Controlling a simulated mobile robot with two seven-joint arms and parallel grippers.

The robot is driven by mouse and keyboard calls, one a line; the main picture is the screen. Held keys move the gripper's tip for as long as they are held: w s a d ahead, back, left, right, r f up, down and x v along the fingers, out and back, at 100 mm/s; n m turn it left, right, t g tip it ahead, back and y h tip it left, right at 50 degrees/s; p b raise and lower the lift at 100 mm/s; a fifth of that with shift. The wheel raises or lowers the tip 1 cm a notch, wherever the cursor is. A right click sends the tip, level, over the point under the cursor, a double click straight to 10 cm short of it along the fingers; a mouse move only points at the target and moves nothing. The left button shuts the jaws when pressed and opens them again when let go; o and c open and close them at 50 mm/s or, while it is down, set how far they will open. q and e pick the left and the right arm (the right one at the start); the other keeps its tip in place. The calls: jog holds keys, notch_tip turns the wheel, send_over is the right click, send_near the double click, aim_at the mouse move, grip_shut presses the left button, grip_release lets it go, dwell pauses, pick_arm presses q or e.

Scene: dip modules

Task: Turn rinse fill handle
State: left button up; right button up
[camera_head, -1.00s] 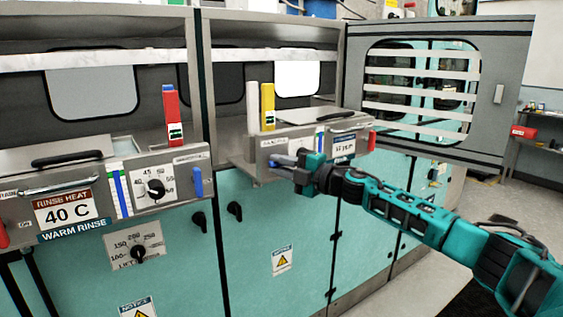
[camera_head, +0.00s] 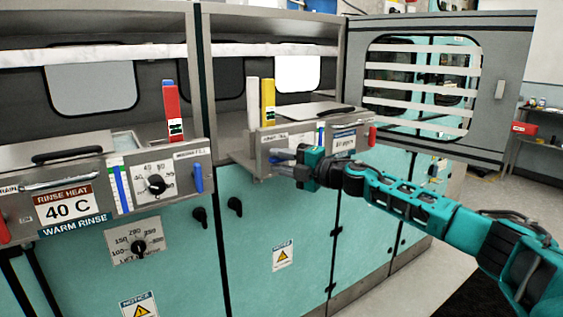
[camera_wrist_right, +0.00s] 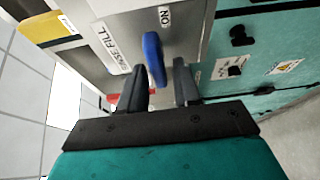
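The blue rinse fill handle (camera_wrist_right: 154,58) shows in the right wrist view on a metal panel, beside a label ending in "SE FILL". My right gripper (camera_wrist_right: 160,72) is open, with one dark finger on each side of the handle's lower end. Gaps seem to show between the fingers and the handle. In the head view my right gripper (camera_head: 275,156) is at the front of the right-hand module (camera_head: 262,168), below its yellow upright (camera_head: 268,102). The handle cannot be made out clearly there. My left gripper is not in view.
The left-hand module has another blue handle (camera_head: 197,177), a dial (camera_head: 156,186) and a red upright (camera_head: 171,110). A grey slatted door (camera_head: 490,115) stands open behind my right arm. Teal cabinet fronts (camera_head: 260,225) lie below. The floor at right is largely clear.

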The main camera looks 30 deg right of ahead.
jog(key=shift+o, duration=0.5)
jog(key=shift+s, duration=0.1)
jog(key=shift+s+d+f, duration=0.1)
jog(key=shift+s+d, duration=0.05)
jog(key=shift+s, duration=0.05)
pick_arm(q)
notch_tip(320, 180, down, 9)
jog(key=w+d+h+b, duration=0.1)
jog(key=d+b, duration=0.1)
jog(key=b, duration=1)
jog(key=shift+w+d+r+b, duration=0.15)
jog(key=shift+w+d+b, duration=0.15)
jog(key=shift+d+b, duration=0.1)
pick_arm(e)
jog(key=v, duration=1.2)
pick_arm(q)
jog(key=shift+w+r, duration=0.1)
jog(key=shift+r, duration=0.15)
pick_arm(e)
jog(key=shift+s, duration=0.15)
